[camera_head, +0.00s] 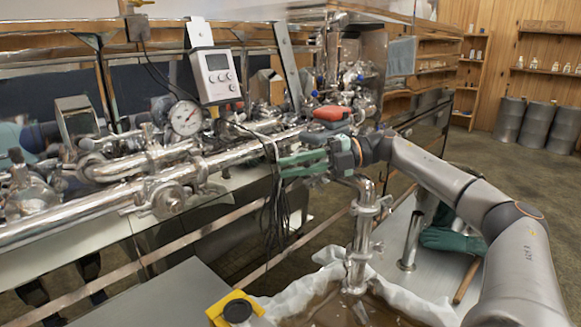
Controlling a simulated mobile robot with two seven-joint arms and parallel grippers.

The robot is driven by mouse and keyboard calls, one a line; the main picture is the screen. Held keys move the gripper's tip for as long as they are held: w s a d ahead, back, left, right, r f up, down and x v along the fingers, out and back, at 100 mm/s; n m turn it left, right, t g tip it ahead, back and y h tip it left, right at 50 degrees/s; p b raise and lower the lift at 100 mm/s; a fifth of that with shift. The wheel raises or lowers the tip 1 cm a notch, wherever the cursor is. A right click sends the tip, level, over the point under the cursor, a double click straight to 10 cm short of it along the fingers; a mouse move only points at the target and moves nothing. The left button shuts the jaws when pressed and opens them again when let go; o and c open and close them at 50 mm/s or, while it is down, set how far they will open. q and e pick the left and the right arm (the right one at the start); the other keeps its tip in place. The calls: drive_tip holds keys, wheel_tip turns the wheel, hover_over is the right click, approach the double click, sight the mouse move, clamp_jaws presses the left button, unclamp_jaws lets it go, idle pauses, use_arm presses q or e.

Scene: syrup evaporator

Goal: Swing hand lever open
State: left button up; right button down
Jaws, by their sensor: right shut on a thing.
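My right arm reaches in from the right, and my right gripper (283,166), with green fingers, is at the steel pipework in the middle of the view. My left gripper is not in view.
Black cables (272,205) hang right by the fingertips. A red object (332,113) sits just above the gripper. A round gauge (186,118) and a white display box (215,76) stand to the left. A cloth-lined vat (400,302) is below.

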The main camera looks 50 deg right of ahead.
drive_tip(key=c, duration=0.8)
unclamp_jaws()
drive_tip(key=shift+c, duration=0.2)
drive_tip(key=shift+v, duration=6.25)
